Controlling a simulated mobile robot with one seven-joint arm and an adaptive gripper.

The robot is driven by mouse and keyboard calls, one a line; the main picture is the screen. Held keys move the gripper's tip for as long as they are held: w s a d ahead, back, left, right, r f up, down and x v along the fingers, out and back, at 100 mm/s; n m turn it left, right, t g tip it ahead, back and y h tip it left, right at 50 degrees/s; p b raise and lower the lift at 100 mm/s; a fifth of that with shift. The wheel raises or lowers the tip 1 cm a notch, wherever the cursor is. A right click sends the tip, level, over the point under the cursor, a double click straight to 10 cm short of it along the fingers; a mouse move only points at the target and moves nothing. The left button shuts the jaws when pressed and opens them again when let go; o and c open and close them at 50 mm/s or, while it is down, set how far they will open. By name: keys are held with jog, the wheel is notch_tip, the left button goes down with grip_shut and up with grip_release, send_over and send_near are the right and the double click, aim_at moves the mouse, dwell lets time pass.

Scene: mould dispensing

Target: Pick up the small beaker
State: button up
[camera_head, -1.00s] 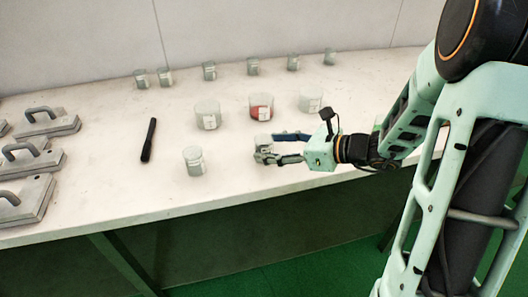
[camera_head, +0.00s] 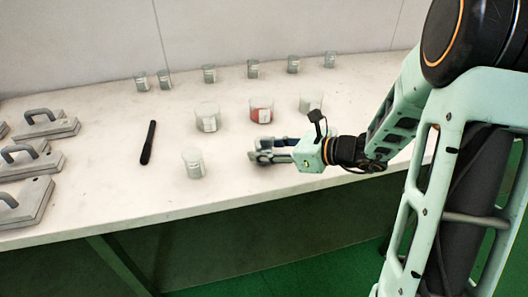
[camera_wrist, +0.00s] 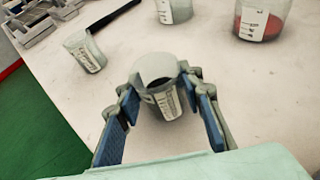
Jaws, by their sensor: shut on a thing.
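The small beaker (camera_wrist: 166,103) is a clear cup with a white label and dark-looking inside, upright in the wrist view. My gripper (camera_wrist: 165,88) has its blue-padded fingers on both sides of it and is shut on it. In the head view my gripper (camera_head: 262,151) is low over the table near its front edge, and its fingers largely hide the beaker. I cannot tell whether the beaker touches the table or is slightly raised.
Another beaker (camera_head: 194,163) stands to the left. Behind are a large beaker (camera_head: 207,117), a beaker with red contents (camera_head: 261,110) and a pale one (camera_head: 310,102). Several small beakers line the back. A black stick (camera_head: 148,142) and grey handled moulds (camera_head: 40,123) lie left.

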jog(key=shift+r, duration=0.1)
jog(key=shift+r, duration=0.6)
jog(key=s+d+r+p, duration=0.5)
jog(key=s+r+p, duration=0.1)
jog(key=s+r, duration=0.65)
notch_tip(320, 180, up, 9)
jog(key=p, duration=0.9)
jog(key=shift+s, duration=0.25)
